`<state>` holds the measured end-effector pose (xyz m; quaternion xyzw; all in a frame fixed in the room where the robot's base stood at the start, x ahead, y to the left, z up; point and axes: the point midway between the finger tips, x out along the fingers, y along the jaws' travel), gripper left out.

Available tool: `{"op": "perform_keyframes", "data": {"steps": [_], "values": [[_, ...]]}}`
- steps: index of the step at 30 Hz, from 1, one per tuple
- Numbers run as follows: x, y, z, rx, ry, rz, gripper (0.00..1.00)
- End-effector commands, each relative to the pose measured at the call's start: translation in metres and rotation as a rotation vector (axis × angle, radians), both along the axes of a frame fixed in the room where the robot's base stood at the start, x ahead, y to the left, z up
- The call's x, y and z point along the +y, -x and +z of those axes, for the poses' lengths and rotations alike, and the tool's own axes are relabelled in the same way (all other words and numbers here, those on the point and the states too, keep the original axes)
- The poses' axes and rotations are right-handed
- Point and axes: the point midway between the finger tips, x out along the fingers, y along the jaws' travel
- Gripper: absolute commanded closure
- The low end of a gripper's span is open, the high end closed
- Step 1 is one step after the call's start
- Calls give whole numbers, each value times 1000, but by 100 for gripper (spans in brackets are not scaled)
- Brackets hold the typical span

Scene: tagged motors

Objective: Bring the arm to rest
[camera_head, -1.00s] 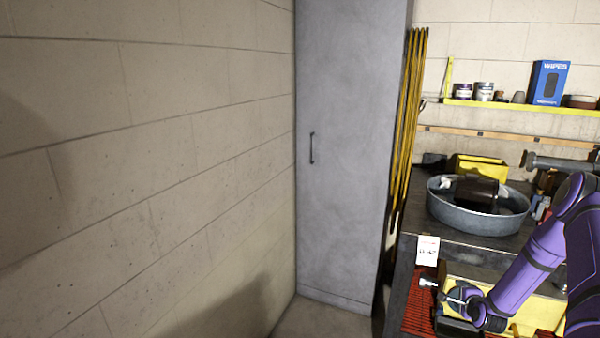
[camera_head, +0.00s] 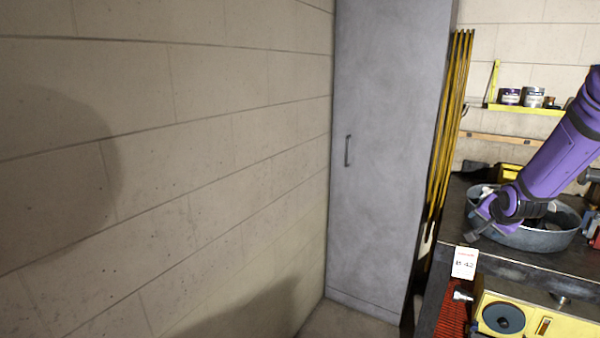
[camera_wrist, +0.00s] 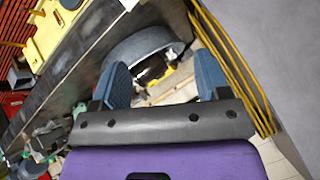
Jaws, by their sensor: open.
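My purple arm reaches in from the right in the head view. My gripper (camera_head: 477,230) hangs at its end, in front of the round grey metal tub (camera_head: 545,240) on the workbench. In the wrist view my gripper (camera_wrist: 162,76) shows two blue fingers spread wide apart, with no object held between them. The tub (camera_wrist: 120,52) lies beyond the fingers in that view, with a dark object in it. My arm hides part of the tub in the head view.
A tall grey cabinet (camera_head: 390,150) stands left of the bench, with yellow poles (camera_head: 452,130) beside it. A white tag (camera_head: 465,263) stands at the bench edge, above a yellow device (camera_head: 540,318) and a red grate (camera_head: 453,318). A yellow shelf (camera_head: 525,109) holds tins. A block wall fills the left.

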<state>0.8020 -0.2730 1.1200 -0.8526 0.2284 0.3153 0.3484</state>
Motion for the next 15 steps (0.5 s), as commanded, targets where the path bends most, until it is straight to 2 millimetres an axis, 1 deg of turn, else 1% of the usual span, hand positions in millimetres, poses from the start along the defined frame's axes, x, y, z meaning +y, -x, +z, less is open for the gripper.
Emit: {"op": "perform_keyframes", "data": {"steps": [1, 5, 6, 11, 15], "values": [[11, 7, 19, 12, 27, 26, 31], [37, 29, 55, 62, 87, 87, 31], [44, 37, 65, 77, 104, 105, 31], [74, 73, 104, 132, 167, 181, 31], [99, 108, 133, 178, 214, 252, 31]]}}
